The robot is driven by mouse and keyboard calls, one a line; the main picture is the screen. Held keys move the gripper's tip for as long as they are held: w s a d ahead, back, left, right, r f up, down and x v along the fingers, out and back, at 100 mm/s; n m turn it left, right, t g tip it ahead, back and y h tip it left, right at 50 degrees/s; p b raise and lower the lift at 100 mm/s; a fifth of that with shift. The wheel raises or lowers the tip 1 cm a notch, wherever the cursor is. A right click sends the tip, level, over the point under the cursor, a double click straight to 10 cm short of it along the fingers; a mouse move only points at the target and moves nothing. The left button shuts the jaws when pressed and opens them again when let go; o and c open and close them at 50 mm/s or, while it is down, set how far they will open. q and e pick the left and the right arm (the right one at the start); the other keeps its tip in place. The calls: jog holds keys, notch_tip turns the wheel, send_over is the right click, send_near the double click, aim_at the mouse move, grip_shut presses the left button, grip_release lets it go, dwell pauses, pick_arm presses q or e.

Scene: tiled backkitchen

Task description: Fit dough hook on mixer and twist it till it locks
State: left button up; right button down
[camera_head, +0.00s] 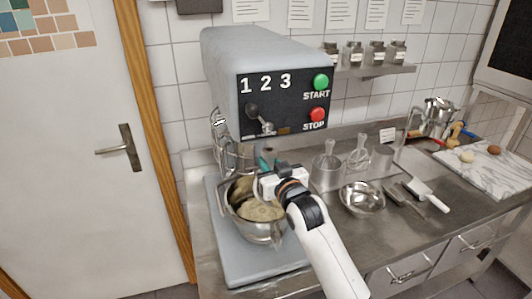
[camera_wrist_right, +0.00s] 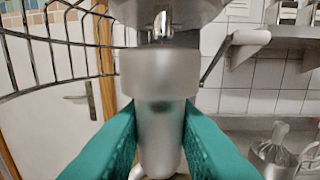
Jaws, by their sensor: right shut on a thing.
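The grey mixer (camera_head: 222,75) stands on the left of the counter, with its steel bowl (camera_head: 265,236) under its head. My right gripper (camera_head: 266,161) is between the mixer head and the bowl. In the right wrist view its teal fingers (camera_wrist_right: 160,135) are shut on the upright silver shank of the dough hook (camera_wrist_right: 160,78). The shank's wide collar is right below the mixer's drive shaft (camera_wrist_right: 162,27); I cannot tell whether it is locked. The hook's lower end is hidden. My left gripper is not in view.
A wire guard (camera_wrist_right: 70,45) curves beside the mixer head. Whisks (camera_head: 358,158), a steel bowl (camera_head: 362,198) and a white-handled scraper (camera_head: 428,196) lie on the counter to the right. A marble board (camera_head: 478,178) is farther right. A door (camera_head: 70,180) is on the left.

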jog(key=p+v, duration=0.2)
jog(key=v, duration=0.1)
jog(key=shift+s+r, duration=0.15)
jog(key=shift+s, duration=0.1)
jog(key=p+v, duration=0.3)
jog(key=v, duration=0.5)
jog(key=shift+s+a, duration=0.25)
jog(key=shift+s, duration=0.15)
jog(key=shift+f, duration=0.25)
jog(key=s+d+f+m+h+b, duration=0.2)
jog(key=s+d+f+h+b, duration=0.1)
jog(key=s+d+f+b, duration=0.4)
jog(key=s+d+f+m+t+h+b, duration=0.1)
jog(key=s+d+f+m+h+b, duration=0.1)
jog(key=s+d+f+b, duration=0.5)
jog(key=s+f+h, duration=0.1)
jog(key=s+f, duration=0.3)
jog(key=shift+s+f+h+b, duration=0.2)
jog(key=shift+s+h+b, duration=0.1)
jog(key=shift+s+h, duration=0.1)
